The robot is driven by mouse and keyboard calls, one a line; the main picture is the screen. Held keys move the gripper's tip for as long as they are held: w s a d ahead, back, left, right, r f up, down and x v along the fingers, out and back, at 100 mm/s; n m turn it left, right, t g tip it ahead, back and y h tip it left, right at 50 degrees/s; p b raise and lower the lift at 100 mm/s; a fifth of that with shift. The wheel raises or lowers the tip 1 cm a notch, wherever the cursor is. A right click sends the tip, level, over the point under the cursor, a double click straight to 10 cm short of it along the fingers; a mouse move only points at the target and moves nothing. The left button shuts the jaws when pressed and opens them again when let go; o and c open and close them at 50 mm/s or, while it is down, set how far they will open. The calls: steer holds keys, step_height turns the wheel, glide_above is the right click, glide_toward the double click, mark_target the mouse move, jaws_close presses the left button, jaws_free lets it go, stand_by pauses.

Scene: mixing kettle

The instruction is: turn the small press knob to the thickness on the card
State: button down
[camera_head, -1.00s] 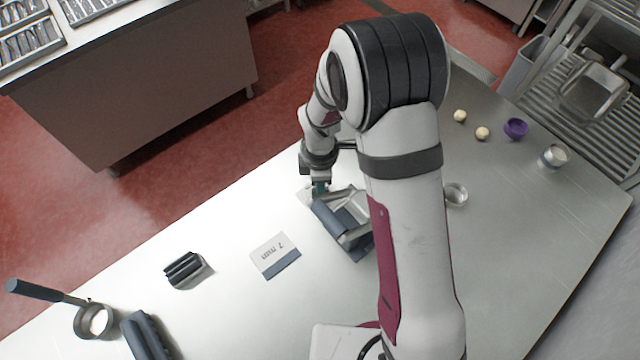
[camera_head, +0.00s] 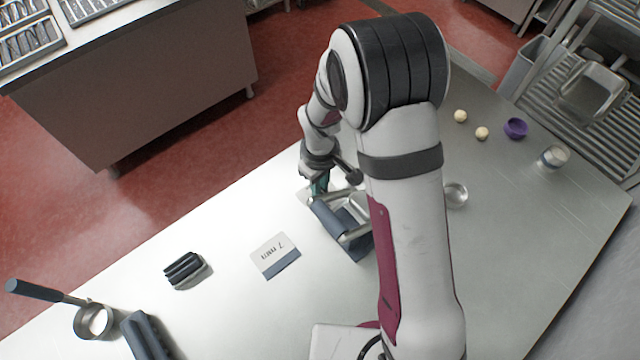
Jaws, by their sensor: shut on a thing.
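The press (camera_head: 342,228) is a grey-blue and metal device on the steel table, partly hidden behind my arm. Its small knob is hidden by my gripper. My gripper (camera_head: 318,190) is at the far left end of the press, with its fingertips down at that end and shut on the knob as far as the view shows. The card (camera_head: 275,252) lies flat to the left of the press, with a blue-grey lower band and writing that reads 7 mm.
A dark ridged block (camera_head: 184,268) and a small pan (camera_head: 94,320) with a long handle stand at the left. Two dough balls (camera_head: 482,133), a purple bowl (camera_head: 516,128), a jar (camera_head: 554,156) and a small metal bowl (camera_head: 456,194) are at the right.

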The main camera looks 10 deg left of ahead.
steer(key=shift+m, duration=1.1)
steer(key=c, duration=0.8)
jaws_free()
steer(key=shift+c, duration=0.2)
steer(key=shift+r, duration=0.1)
step_height(320, 180, up, 16)
